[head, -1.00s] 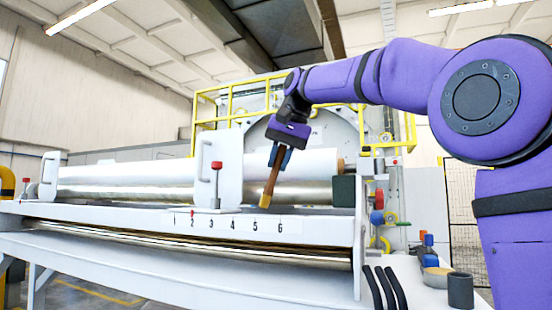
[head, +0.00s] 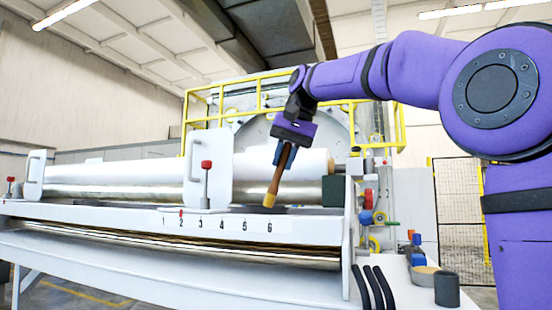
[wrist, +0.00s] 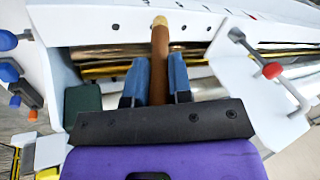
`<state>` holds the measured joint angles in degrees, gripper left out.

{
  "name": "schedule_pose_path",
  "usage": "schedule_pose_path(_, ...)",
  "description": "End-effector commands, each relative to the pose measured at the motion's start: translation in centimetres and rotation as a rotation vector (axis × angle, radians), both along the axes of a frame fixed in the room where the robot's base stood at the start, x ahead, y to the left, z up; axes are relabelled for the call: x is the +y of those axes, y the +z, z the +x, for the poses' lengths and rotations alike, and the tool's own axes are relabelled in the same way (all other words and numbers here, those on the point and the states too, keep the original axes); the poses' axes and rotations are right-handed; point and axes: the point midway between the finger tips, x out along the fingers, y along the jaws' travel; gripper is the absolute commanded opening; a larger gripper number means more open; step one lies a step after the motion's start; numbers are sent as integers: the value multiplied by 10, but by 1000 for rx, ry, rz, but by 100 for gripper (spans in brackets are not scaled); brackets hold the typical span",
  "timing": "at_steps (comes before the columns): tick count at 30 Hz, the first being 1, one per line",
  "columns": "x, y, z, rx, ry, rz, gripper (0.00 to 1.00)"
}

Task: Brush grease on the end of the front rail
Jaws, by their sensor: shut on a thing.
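My gripper (head: 284,155) is shut on a brush with a brown wooden handle (head: 278,178) and a pale yellow tip. The brush hangs tilted, tip down and slightly left, just above the white numbered front beam near the mark 6 in the head view. The brush also shows between the blue fingers in the wrist view (wrist: 159,62). A long shiny metal rail (head: 170,240), which looks like the front rail, runs along the machine's front below the numbers. Its right end is near the white end plate (head: 349,235). I cannot see grease or whether the tip touches anything.
A large roller (head: 110,180) lies behind the beam. A white upright plate (head: 208,168) and a red-knobbed lever (head: 206,180) stand left of the brush. A dark green block (head: 333,190) is close on the right. Black strips, a tape roll and a dark cup (head: 447,289) lie at front right.

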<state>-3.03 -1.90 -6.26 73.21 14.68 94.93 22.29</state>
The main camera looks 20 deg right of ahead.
Motion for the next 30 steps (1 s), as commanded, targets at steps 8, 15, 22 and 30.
schedule_pose_path(8, -14, 1, -14, -1, -1, 0, 0)
schedule_pose_path(15, -21, 2, -22, 0, 0, 0, 0)
schedule_pose_path(22, -29, 1, -30, -1, -1, 0, 0)
schedule_pose_path(30, -43, 1, -43, -1, -1, 1, 0)
